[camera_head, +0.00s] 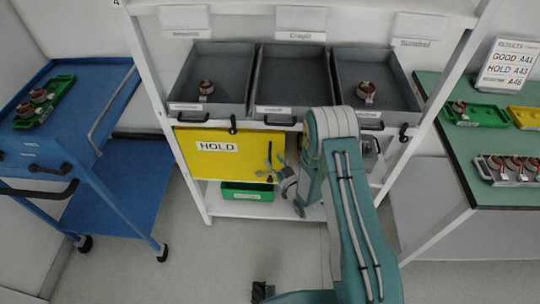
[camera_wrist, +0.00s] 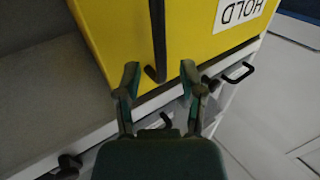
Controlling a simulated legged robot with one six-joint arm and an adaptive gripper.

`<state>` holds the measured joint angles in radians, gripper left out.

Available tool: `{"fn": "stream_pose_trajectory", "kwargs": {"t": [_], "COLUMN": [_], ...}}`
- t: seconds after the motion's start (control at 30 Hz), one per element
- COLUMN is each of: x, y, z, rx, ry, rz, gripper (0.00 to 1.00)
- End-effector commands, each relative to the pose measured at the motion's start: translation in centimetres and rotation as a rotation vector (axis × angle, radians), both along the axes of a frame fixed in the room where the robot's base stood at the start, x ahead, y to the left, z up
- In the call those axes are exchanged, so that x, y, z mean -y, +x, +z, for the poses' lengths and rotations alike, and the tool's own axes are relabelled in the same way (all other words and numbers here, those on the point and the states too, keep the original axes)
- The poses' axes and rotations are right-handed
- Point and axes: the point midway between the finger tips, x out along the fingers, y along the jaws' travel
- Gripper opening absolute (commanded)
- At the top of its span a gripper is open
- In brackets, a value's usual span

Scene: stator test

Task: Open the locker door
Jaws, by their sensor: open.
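The yellow locker door (camera_head: 222,165) carries a HOLD label and sits in the shelf front below the grey bins. It looks shut, flush with the frame. Its black vertical bar handle (camera_head: 269,155) is near the door's right edge. My gripper (camera_head: 272,172) is at the lower end of that handle. In the wrist view the yellow door (camera_wrist: 205,25) appears turned over, with the handle (camera_wrist: 157,35) running down towards the space between my open fingertips (camera_wrist: 160,73). The fingers are apart and not closed on the bar. Contact with it cannot be told.
Grey bins (camera_head: 285,112) with black front handles stand above the door. A green tray (camera_head: 262,187) is on the low shelf below it. A blue cart (camera_head: 128,185) stands left and a green-topped table (camera_head: 475,150) right. Open floor (camera_head: 215,255) lies in front.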

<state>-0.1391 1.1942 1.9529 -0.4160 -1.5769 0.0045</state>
Motion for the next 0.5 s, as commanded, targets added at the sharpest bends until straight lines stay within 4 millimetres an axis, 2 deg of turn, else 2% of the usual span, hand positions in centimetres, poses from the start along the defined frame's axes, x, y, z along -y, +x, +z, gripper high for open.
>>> {"fn": "stream_pose_trajectory", "kwargs": {"t": [0.2,0.5], "x": [-1.3,-1.5], "y": [2.2,2.5], "z": [0.0,0.0], "rx": [0.001,-0.001], "ry": [0.000,0.001], "rz": [0.000,0.000], "gripper": [0.51,0.51]}}
